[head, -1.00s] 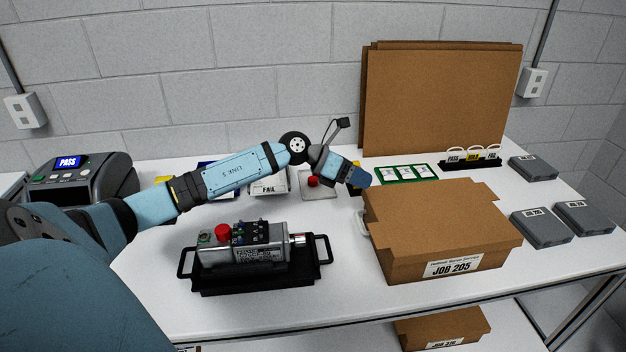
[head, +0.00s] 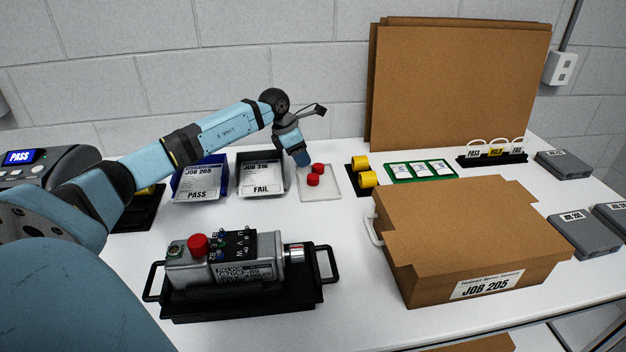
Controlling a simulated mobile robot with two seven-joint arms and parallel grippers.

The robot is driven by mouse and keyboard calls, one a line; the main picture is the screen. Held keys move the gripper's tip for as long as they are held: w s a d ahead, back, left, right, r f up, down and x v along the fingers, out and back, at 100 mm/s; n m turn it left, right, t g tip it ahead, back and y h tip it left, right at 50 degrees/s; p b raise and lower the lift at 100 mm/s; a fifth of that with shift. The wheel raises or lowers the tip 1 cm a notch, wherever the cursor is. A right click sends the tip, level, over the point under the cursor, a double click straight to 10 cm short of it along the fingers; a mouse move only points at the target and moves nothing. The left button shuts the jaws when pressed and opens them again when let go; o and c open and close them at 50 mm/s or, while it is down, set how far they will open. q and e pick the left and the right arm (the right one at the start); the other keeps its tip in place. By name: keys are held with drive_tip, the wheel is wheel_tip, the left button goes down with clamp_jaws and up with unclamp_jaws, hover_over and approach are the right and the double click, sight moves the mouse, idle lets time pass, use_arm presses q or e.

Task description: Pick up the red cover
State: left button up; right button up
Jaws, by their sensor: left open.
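Two red covers lie on a clear flat tray (head: 328,190) at the back middle of the table: a nearer one (head: 313,180) and a farther one (head: 318,169). A red round piece (head: 198,244) also sits on top of the grey servo motor (head: 230,262), which rests in a black handled tray (head: 325,285). My left gripper (head: 303,161) hangs beside the two covers, just to their upper left and apart from them in the picture. It is open, and I see nothing in it; its fingers are small and hard to make out. My right gripper is out of view.
Blue PASS bin (head: 193,195) and black FAIL bin (head: 262,190) stand left of the clear tray. Yellow cylinders (head: 367,179) in a black holder stand to its right. A cardboard box (head: 470,230) fills the right front. White table (head: 345,235) is clear between servo and box.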

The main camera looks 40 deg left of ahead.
sight(312, 176)
use_arm(q)
drive_tip(key=x, duration=0.8)
drive_tip(key=c, duration=0.7)
